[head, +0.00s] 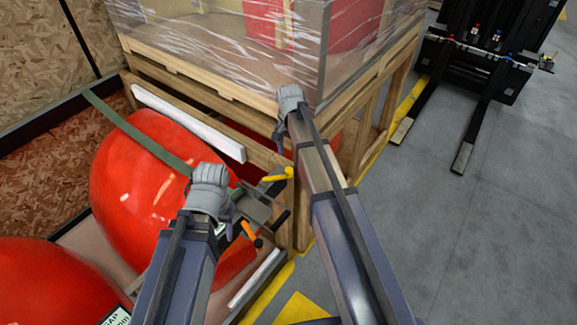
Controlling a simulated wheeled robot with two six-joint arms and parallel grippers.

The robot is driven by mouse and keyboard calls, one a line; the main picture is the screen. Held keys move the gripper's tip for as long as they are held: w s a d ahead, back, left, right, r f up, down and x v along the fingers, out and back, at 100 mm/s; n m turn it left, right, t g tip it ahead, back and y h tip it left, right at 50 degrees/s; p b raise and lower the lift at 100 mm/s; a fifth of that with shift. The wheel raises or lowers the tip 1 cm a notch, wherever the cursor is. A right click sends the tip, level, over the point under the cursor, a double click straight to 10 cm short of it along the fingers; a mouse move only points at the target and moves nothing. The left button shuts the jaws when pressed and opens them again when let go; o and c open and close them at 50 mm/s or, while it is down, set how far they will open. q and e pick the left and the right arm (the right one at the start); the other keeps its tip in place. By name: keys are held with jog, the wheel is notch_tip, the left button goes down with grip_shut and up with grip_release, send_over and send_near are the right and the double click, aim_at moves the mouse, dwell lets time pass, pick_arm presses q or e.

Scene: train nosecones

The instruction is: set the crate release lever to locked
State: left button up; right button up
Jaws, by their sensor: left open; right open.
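The wooden crate (186,88) holds large red nosecones (140,170) under a green strap (135,130). At its right corner sits a small dark metal mechanism (255,205) with a yellow handle (279,175) above it and an orange handle (249,231) below it. I cannot tell for certain which handle is the release lever, and no lock marking is readable. My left gripper (209,180) is open, just left of the mechanism; its fingertips are hard to make out. My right gripper (289,98) is open, higher up by the crate's upper corner. Neither visibly holds anything.
A film-wrapped load (220,40) sits on the crate's upper frame. A dark forklift (480,60) with two forks stands at the upper right. Grey floor (480,230) at right is clear, with yellow floor lines along the crate. A board wall stands at left.

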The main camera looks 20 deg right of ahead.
aim_at(289, 169)
notch_tip(289, 169, down, 7)
jog(key=b, duration=0.7)
jog(key=shift+f, duration=0.2)
jog(key=shift+c, duration=0.3)
grip_shut()
dwell(0.7)
